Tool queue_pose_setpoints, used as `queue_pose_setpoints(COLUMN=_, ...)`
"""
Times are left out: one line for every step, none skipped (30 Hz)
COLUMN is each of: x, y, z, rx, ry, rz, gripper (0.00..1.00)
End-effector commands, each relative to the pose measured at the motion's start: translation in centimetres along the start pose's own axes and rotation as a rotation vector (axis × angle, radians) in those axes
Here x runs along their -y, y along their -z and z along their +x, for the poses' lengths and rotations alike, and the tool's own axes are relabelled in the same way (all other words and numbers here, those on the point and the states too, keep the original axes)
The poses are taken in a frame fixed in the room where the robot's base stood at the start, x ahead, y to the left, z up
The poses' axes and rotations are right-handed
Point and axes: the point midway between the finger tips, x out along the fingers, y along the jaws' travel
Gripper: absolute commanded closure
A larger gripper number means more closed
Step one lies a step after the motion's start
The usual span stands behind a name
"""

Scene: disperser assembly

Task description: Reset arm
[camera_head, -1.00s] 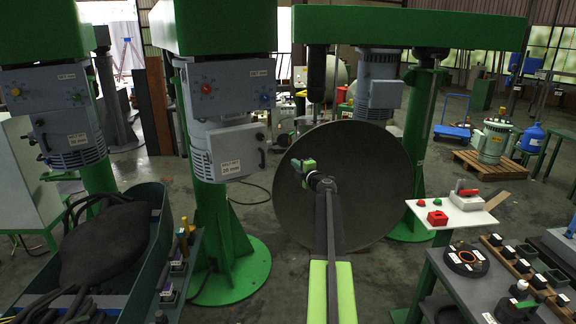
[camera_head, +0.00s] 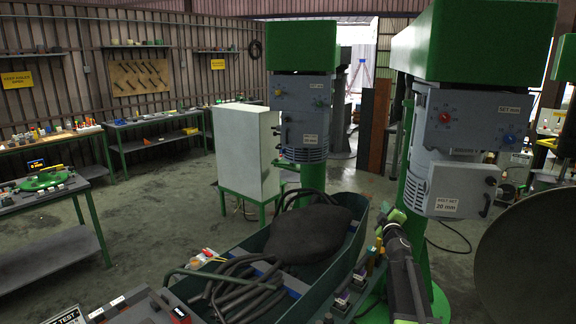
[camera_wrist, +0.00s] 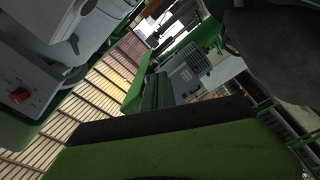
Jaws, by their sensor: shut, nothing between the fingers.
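My arm (camera_head: 405,275) rises from the bottom edge, right of centre, in the head view. Its end, my gripper (camera_head: 393,217), has green parts and stands in front of the nearer green column machine. It is small there and looks empty. In the wrist view a broad green and black part of my gripper (camera_wrist: 165,140) fills the lower part of the picture, with nothing seen held. The fingertips themselves are hard to make out.
A dark green trough (camera_head: 350,245) with a black sack (camera_head: 310,232) and hoses lies left of my arm. Green column machines (camera_head: 465,120) stand behind. A large grey disc (camera_head: 530,245) is at the right edge. Workbenches (camera_head: 160,128) line the left wall. Open floor (camera_head: 150,210) lies between.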

Motion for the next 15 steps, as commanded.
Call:
queue_pose_setpoints(x=3.9, y=2.5, z=-3.6, rx=0.093, ry=0.038, rz=0.129, gripper=1.00)
queue_pose_setpoints(x=5.9, y=2.9, z=-5.2, rx=0.165, ry=0.069, rz=0.203, gripper=1.00)
queue_pose_setpoints(x=8.4, y=2.9, z=-7.3, rx=0.260, ry=0.116, rz=0.288, gripper=1.00)
queue_pose_setpoints(x=10.4, y=2.9, z=-8.9, rx=0.329, ry=0.155, rz=0.344, gripper=1.00)
queue_pose_setpoints(x=12.3, y=2.8, z=-10.7, rx=0.397, ry=0.198, rz=0.393, gripper=1.00)
queue_pose_setpoints(x=14.7, y=2.6, z=-13.1, rx=0.484, ry=0.257, rz=0.452, gripper=1.00)
queue_pose_setpoints(x=16.4, y=2.3, z=-15.0, rx=0.551, ry=0.303, rz=0.491, gripper=1.00)
queue_pose_setpoints(x=18.1, y=2.2, z=-17.0, rx=0.615, ry=0.352, rz=0.527, gripper=1.00)
queue_pose_setpoints(x=20.1, y=1.9, z=-19.8, rx=0.702, ry=0.419, rz=0.570, gripper=1.00)
queue_pose_setpoints(x=21.5, y=1.6, z=-21.9, rx=0.769, ry=0.471, rz=0.600, gripper=1.00)
queue_pose_setpoints(x=22.8, y=1.4, z=-24.1, rx=0.834, ry=0.523, rz=0.627, gripper=1.00)
queue_pose_setpoints(x=24.1, y=1.1, z=-27.1, rx=0.921, ry=0.593, rz=0.659, gripper=1.00)
queue_pose_setpoints(x=25.0, y=0.9, z=-29.2, rx=0.983, ry=0.645, rz=0.678, gripper=1.00)
queue_pose_setpoints(x=25.8, y=1.0, z=-31.1, rx=1.039, ry=0.696, rz=0.693, gripper=1.00)
queue_pose_setpoints(x=26.6, y=1.1, z=-33.5, rx=1.105, ry=0.760, rz=0.708, gripper=1.00)
